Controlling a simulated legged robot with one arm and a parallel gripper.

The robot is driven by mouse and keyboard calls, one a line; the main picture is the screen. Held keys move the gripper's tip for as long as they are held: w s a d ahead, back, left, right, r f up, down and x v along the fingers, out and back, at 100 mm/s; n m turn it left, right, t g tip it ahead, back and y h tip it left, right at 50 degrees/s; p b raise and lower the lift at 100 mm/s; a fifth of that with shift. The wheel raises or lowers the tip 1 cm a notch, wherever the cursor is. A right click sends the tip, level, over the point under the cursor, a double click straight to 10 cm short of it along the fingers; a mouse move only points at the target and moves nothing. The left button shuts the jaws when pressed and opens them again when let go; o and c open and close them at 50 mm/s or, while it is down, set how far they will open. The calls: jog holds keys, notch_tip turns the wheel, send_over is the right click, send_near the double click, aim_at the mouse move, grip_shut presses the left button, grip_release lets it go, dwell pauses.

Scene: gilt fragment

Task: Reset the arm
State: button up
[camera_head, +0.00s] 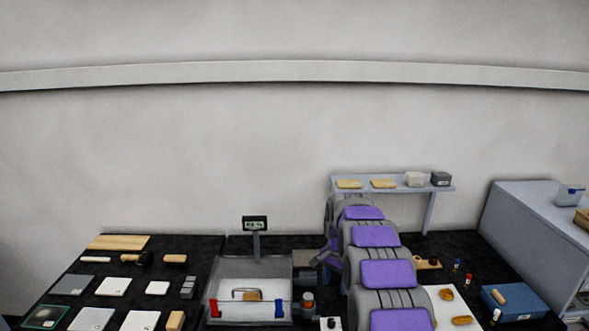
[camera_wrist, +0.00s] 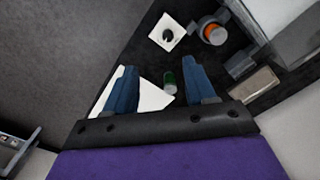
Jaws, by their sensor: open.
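My gripper shows in the wrist view (camera_wrist: 157,80) with its two blue fingers spread apart and nothing between them. In the head view, my purple and grey arm reaches forward over the table toward the back wall. Its far end is by the raised shelf, and the gripper itself is hidden there.
A clear box (camera_head: 250,300) with a gilt piece stands left of my arm, beside a small display (camera_head: 255,224). A raised shelf (camera_head: 400,184) holds several blocks. A blue box (camera_head: 514,302) and a grey cabinet (camera_head: 530,235) stand at right. Several tiles and tools lie at left.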

jog(key=s+r+n+b, duration=0.15)
jog(key=s+r, duration=0.35)
jog(key=s, duration=0.7)
jog(key=s+r+n, duration=0.3)
jog(key=s+r, duration=0.2)
jog(key=s, duration=0.6)
jog(key=s+f+n+b, duration=0.1)
jog(key=s+n, duration=0.1)
jog(key=s, duration=1.1)
jog(key=s+f+n+g+b, duration=0.1)
jog(key=s+f+n, duration=0.1)
jog(key=s, duration=1.2)
jog(key=shift+s+d+f+g, duration=0.2)
jog(key=shift+s+g, duration=0.05)
jog(key=shift+g, duration=0.05)
